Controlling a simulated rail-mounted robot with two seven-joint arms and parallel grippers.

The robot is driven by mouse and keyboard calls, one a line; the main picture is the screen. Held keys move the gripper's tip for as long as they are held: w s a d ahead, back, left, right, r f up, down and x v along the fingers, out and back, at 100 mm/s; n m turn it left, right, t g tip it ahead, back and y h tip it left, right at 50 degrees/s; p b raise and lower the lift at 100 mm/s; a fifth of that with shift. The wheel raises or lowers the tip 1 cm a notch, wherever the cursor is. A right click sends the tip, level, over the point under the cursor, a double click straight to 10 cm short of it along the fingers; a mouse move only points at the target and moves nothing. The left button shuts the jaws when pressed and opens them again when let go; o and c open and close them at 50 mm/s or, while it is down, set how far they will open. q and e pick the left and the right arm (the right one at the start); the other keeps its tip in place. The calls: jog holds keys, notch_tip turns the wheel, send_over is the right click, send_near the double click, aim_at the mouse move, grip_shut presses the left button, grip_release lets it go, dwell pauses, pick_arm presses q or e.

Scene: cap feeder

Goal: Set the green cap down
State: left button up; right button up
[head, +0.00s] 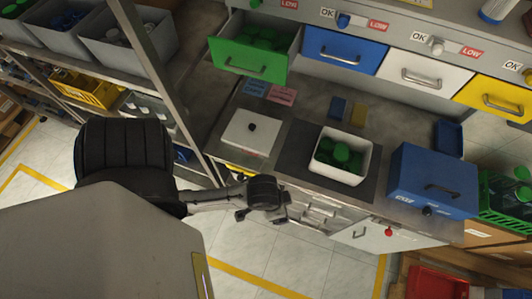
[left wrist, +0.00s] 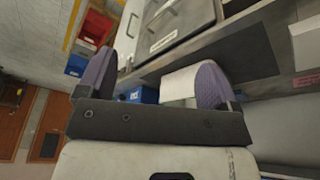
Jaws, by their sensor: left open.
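Several green caps (head: 348,153) lie in a white bin (head: 327,177) on a dark mat on the counter. More green caps (head: 262,38) lie in the open green drawer (head: 250,63) at the back. I cannot tell which cap is the task's own. My left gripper (head: 282,206) is near the counter's front edge, left of and nearer than the white bin. In the left wrist view its two purple-padded fingers (left wrist: 155,72) stand wide apart with nothing held between them. My right gripper is not in view.
A white box with a black knob (head: 248,138) stands left of the mat (head: 289,151). A blue case (head: 433,178) stands right of it. Blue, white and yellow drawers (head: 425,76) are shut. A metal shelf post (head: 165,80) rises at the left.

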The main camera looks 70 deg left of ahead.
pick_arm(q)
jog(key=shift+m, duration=0.5)
jog(key=shift+s+a+r, duration=0.15)
jog(key=shift+s+r, duration=0.15)
jog(key=shift+s, duration=0.35)
jog(key=shift+s+a+r, duration=0.15)
jog(key=shift+s+r, duration=0.2)
jog(key=shift+s, duration=0.25)
jog(key=shift+s+a+r, duration=0.15)
jog(key=shift+s+r, duration=0.15)
jog(key=shift+s, duration=0.35)
